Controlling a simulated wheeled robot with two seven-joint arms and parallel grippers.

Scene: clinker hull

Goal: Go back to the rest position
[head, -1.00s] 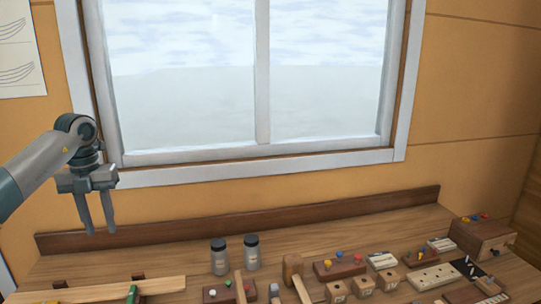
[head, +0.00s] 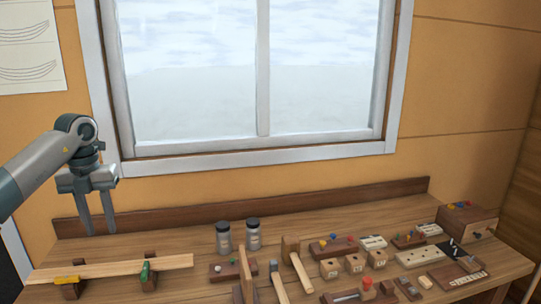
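My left gripper (head: 100,222) is raised at the left of the head view, in front of the bench's back board. It points down, and its two fingers are apart with nothing between them. My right gripper is not in the head view. The wooden bench (head: 205,290) spreads below, with tools and blocks on it.
A long plank (head: 110,267) lies on two dark supports with a yellow and a green clamp, below my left gripper. Two grey jars (head: 223,238) stand mid-bench. A mallet (head: 291,252), small numbered blocks (head: 354,262) and a wooden box (head: 467,218) stand farther right.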

